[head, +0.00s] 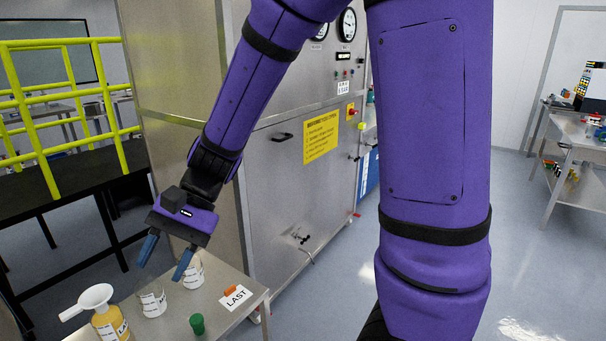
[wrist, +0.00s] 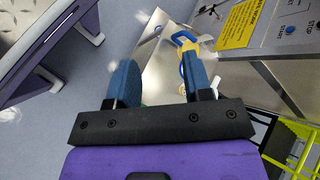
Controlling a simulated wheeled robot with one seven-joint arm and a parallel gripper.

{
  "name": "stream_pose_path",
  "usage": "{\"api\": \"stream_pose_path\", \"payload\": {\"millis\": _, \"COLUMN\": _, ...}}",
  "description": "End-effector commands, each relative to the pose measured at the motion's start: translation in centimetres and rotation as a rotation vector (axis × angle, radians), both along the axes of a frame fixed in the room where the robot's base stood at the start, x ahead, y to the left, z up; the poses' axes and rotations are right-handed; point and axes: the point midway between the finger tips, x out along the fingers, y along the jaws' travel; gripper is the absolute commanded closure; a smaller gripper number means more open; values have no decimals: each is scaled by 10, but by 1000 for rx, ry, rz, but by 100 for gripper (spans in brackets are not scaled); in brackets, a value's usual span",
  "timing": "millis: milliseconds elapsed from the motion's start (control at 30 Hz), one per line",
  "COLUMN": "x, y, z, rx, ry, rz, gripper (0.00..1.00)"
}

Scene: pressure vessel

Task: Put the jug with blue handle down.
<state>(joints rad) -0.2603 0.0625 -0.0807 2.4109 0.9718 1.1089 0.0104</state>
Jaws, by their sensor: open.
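My gripper (head: 167,258) is open above a small metal table (head: 228,318) in the head view, its two blue fingers apart and pointing down. Two white labelled vessels (head: 152,302) stand on the table below it; the farther one (head: 194,274) is partly behind a fingertip. No blue handle can be made out on them in this view. In the wrist view a curved blue piece like a handle (wrist: 184,37) shows beyond the fingers (wrist: 158,84), beside something yellow. Nothing visible is between the fingers.
A steel cabinet (head: 285,190) stands behind. Yellow railing (head: 45,110) is at left.

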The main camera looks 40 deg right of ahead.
Motion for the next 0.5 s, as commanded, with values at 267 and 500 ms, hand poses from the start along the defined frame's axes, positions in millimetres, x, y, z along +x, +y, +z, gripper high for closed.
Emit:
{"api": "stream_pose_path", "payload": {"millis": 267, "x": -34, "y": -60, "z": 45, "rx": -185, "ry": -301, "rz": 127, "gripper": 54}}
{"api": "stream_pose_path", "payload": {"millis": 500, "x": -63, "y": -113, "z": 75, "rx": -398, "ry": -555, "rz": 208, "gripper": 54}}
